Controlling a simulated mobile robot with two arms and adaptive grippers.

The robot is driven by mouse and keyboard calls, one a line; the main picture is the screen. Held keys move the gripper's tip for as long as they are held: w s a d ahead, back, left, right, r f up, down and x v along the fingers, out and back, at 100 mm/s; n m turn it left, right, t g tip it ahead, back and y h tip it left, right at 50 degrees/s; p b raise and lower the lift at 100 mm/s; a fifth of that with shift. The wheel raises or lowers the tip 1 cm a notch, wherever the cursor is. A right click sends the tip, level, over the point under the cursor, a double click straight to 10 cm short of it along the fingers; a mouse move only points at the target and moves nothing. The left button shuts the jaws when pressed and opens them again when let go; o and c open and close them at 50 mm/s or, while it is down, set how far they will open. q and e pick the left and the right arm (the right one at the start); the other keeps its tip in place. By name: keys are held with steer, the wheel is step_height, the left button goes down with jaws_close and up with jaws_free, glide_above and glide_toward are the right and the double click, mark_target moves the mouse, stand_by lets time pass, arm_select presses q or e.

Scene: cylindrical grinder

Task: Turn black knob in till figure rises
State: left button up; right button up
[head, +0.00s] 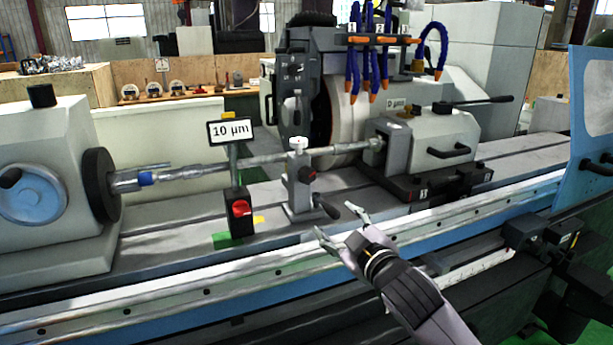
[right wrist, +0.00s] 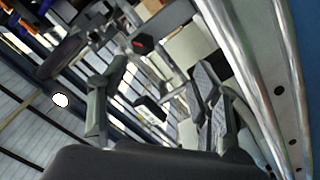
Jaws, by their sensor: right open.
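A grey steady rest (head: 299,188) stands on the machine bed around the long thin workpiece (head: 265,156). Low on its right side is a black knob (head: 327,207); a second dark knob with a red centre (head: 307,175) sits higher. A sign (head: 231,131) reading "10 µm" stands left of it on a black box with a red knob (head: 240,208). My right gripper (head: 335,221) is open and empty, its fingertips just in front of and below the lower black knob, seemingly apart from it. Its spread fingers also show in the right wrist view (right wrist: 152,100). My left gripper is out of view.
The grinding wheel (head: 339,120) and blue coolant hoses (head: 370,50) are behind. The tailstock (head: 430,135) stands right, the workhead (head: 50,170) left. A bright rail (head: 200,305) runs along the bed's front. Free bed surface lies right of the steady rest.

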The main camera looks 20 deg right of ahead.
mark_target(308, 176)
steer(key=shift+t, duration=0.4)
steer(key=w+r, duration=0.1)
steer(key=w, duration=0.5)
steer(key=w+r+p, duration=0.1)
steer(key=w, duration=0.5)
steer(key=w+r+p, duration=0.1)
steer(key=w, duration=0.5)
steer(key=shift+w+a, duration=0.1)
steer(key=shift+a, duration=0.05)
steer(key=shift+c, duration=0.3)
steer(key=c, duration=1.1)
steer(key=shift+p, duration=0.35)
steer(key=m+p, duration=0.2)
steer(key=m, duration=0.1)
steer(key=shift+r+m, duration=0.1)
steer(key=shift+m, duration=0.3)
steer(key=shift+m+p, duration=0.75)
steer(key=shift+m, duration=0.45)
